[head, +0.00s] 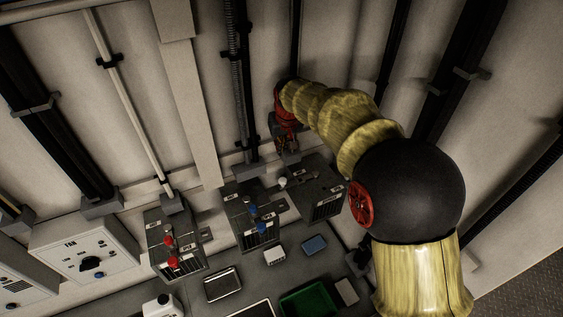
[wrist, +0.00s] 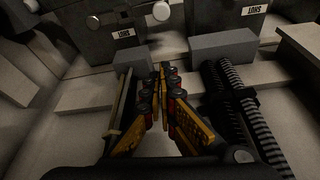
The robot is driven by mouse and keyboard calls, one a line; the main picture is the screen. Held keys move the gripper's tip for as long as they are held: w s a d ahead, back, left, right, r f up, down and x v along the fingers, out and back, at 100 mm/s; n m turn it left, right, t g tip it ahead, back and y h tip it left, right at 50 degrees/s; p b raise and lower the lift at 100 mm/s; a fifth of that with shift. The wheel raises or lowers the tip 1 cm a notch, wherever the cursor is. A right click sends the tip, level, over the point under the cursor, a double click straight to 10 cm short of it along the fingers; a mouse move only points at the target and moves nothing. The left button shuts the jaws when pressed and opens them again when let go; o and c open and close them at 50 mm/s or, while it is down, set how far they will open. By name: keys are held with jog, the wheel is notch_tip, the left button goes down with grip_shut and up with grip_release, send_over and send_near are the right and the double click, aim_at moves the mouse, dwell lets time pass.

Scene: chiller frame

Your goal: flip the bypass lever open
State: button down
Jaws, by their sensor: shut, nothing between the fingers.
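My gripper (head: 288,147) hangs in front of the back wall, above the right grey valve box (head: 325,198). In the wrist view its fingers (wrist: 161,78) are together and empty. A white-knobbed lever (head: 282,183) stands at that box's left side, below the gripper and apart from it. No bypass label is readable, so I cannot tell for certain which lever is the bypass one.
The middle box (head: 250,208) carries blue-knobbed levers and the left box (head: 177,245) red-knobbed ones. Dark vertical pipes (head: 243,90) run close to my gripper. A green tray (head: 307,301) and small items lie on the bench. A fan panel (head: 87,257) is at left.

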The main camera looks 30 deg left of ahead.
notch_tip(320, 180, down, 10)
jog(key=p, duration=0.2)
jog(key=shift+s+d+p, duration=0.25)
jog(key=shift+p, duration=0.05)
jog(key=shift+r, duration=0.1)
dwell(0.5)
